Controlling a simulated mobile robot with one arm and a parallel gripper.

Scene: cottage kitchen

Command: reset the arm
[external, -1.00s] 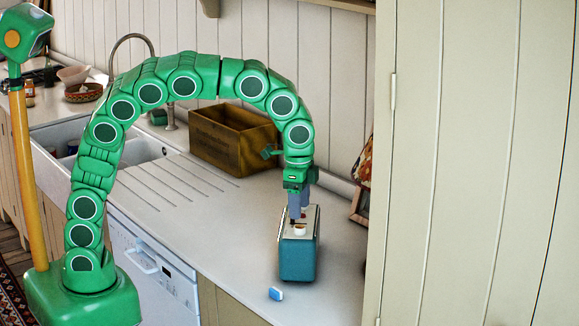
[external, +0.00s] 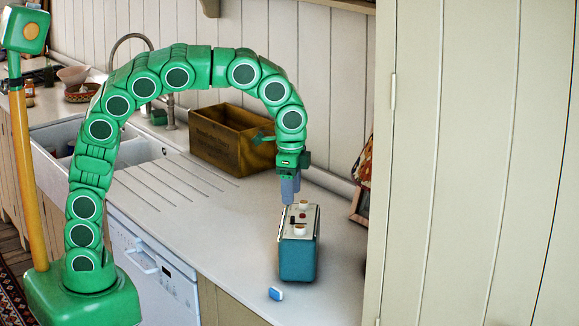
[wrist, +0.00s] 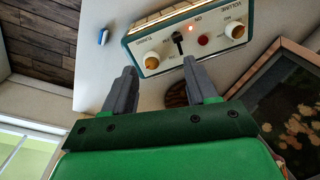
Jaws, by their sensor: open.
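My gripper (external: 289,200) points down, just above and behind the far end of a teal radio (external: 298,258) on the counter. In the wrist view its two grey fingers (wrist: 160,80) are spread apart with nothing between them. The radio's cream panel (wrist: 207,37) shows two knobs, a black switch lever (wrist: 178,42), a red button and a small glowing red light near the "ON" mark. The fingertips look clear of the panel, though the gap is hard to judge.
A small blue-and-white block (external: 276,294) lies near the counter's front edge. A wooden crate (external: 235,138) stands at the back, left of my gripper. A picture frame (wrist: 290,100) leans at the right. A tall cupboard (external: 470,160) stands right of the counter. Draining grooves lie left.

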